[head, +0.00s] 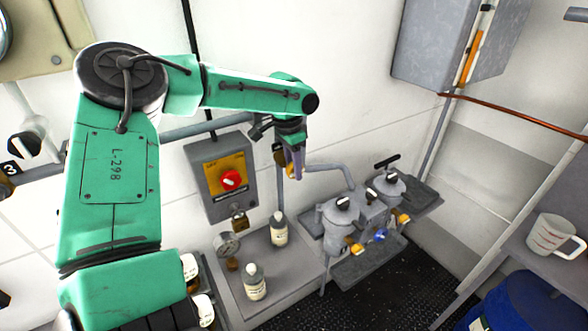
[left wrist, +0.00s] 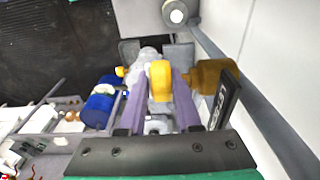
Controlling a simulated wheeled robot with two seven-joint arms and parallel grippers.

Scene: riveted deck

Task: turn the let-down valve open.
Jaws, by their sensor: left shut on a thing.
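My left gripper (head: 294,172) reaches in from the left and points down in front of the white wall. In the left wrist view its two purple fingers (left wrist: 160,88) are shut on a yellow handle (left wrist: 160,78), which appears to be the let-down valve's handle. A brass body (left wrist: 212,76) is just right of the fingers. A dark label plate (left wrist: 224,103) with partly readable white letters stands beside it. In the head view the fingers hide most of the valve, so its turn angle cannot be told. My right gripper is not in view.
A grey twin filter unit (head: 342,222) with yellow and blue handles stands below right. A switch box (head: 213,200) with a red knob is left of the gripper. White bottles (head: 278,229) and a gauge (head: 227,245) stand on the bench. A grey pipe (head: 330,168) runs close right.

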